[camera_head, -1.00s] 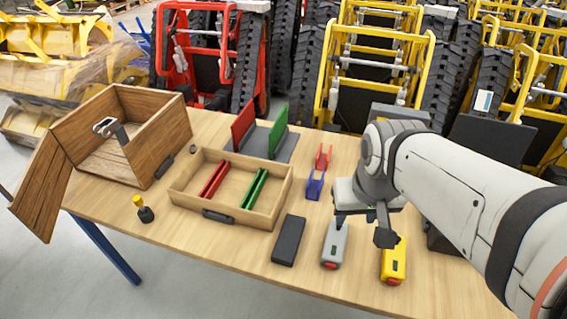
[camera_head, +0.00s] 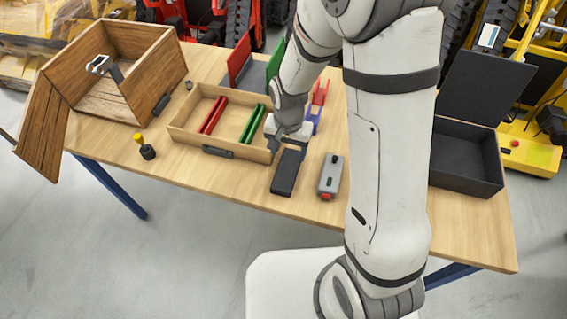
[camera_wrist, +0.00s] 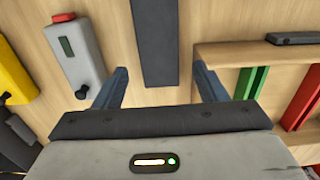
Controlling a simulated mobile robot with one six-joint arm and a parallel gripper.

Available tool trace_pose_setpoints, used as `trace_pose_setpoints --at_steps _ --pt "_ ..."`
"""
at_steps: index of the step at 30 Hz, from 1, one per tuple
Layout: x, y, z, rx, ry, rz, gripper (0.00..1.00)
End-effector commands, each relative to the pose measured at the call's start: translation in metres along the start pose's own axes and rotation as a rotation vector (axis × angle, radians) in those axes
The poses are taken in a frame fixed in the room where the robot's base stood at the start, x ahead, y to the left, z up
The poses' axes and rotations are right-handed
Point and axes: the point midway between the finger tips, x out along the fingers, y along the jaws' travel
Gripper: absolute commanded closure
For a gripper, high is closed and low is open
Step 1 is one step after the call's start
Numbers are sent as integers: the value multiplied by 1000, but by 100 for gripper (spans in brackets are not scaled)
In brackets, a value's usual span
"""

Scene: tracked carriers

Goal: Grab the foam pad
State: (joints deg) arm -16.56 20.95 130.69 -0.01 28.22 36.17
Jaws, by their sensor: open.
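The foam pad appears to be the dark grey rectangular block (camera_head: 287,173) lying flat on the table, between the wooden tray and the grey device. It also shows in the wrist view (camera_wrist: 155,40), where it runs up from between my fingers to the top edge. My gripper (camera_head: 288,148) is open above the block's far end. In the wrist view its two fingers (camera_wrist: 160,82) stand apart on either side of the block, with gaps to both sides. I cannot tell the exact height above the block.
A wooden tray (camera_head: 180,136) with red and green carriers is close to the left. A grey device (camera_head: 330,176) lies to the right; a yellow one (camera_wrist: 14,80) shows in the wrist view. A black open box (camera_head: 463,170) stands at the right, a wooden crate (camera_head: 60,85) at the left.

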Motion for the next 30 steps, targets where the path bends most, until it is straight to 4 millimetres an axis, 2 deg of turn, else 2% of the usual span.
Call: trace_pose_setpoints --at_steps 11,21,30 --pt "35 0 -1 4 -4 3 35" --pt "75 2 -4 4 -4 3 35" --pt "79 2 -4 4 -2 1 35"
